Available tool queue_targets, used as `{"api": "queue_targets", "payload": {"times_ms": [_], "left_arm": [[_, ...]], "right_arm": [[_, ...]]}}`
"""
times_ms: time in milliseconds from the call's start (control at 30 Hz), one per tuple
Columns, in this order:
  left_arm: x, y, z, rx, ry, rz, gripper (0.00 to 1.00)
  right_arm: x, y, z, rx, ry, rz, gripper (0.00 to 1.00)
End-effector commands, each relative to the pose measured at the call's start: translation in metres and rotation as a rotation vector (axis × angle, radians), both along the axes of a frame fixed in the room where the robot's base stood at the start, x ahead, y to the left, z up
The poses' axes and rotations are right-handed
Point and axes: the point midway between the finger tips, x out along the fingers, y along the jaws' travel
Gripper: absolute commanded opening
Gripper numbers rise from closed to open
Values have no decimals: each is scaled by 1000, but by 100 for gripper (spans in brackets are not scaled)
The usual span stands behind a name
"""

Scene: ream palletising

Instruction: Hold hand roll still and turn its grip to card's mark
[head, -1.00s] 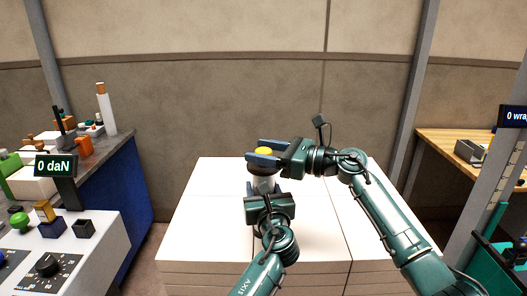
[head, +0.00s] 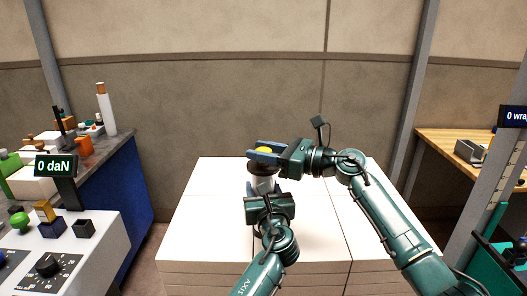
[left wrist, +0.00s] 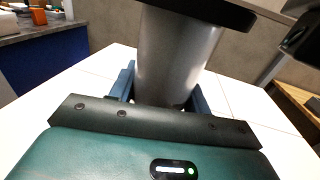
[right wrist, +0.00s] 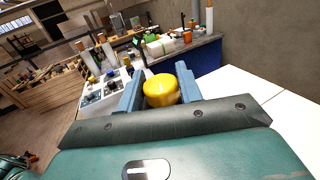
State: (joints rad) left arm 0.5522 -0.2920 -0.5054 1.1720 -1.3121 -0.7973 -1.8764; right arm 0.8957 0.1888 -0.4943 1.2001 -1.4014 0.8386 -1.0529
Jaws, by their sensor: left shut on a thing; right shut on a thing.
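The hand roll (left wrist: 172,58) is a grey-white upright cylinder with a black collar (left wrist: 215,12) above it, seen large in the left wrist view. My left gripper (left wrist: 165,90) is shut on its body from the near side. The roll's yellow grip (right wrist: 161,89) is on top, between the blue fingers of my right gripper (right wrist: 160,88), which is shut on it. In the head view the right gripper (head: 266,152) sits directly above the left gripper (head: 265,190), and the roll (head: 263,183) shows partly between them. No mark on the grip can be made out. I cannot make out the card.
The white-topped stack (head: 200,215) spreads below both grippers, its top mostly clear. A control desk with a "0 daN" display (head: 54,166) and knobs stands at left. A wooden bench (head: 450,152) is at right. A grey post (head: 487,190) stands before it.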

Motion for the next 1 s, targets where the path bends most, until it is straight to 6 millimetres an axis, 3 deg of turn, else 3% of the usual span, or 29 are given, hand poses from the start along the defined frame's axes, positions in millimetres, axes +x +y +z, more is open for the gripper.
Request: {"api": "queue_targets", "payload": {"times_ms": [333,800,833,1000], "left_arm": [[0,0,0,2,-1,1,0],[0,0,0,1,0,1,0],[0,0,0,0,0,1,0],[0,0,0,1,0,1,0]], "right_arm": [[1,-2,-1,-7,-2,-217,13],[0,-1,-1,0,-2,-255,13],[0,-1,-1,0,-2,-255,37],[0,-1,0,1,-2,-254,51]]}}
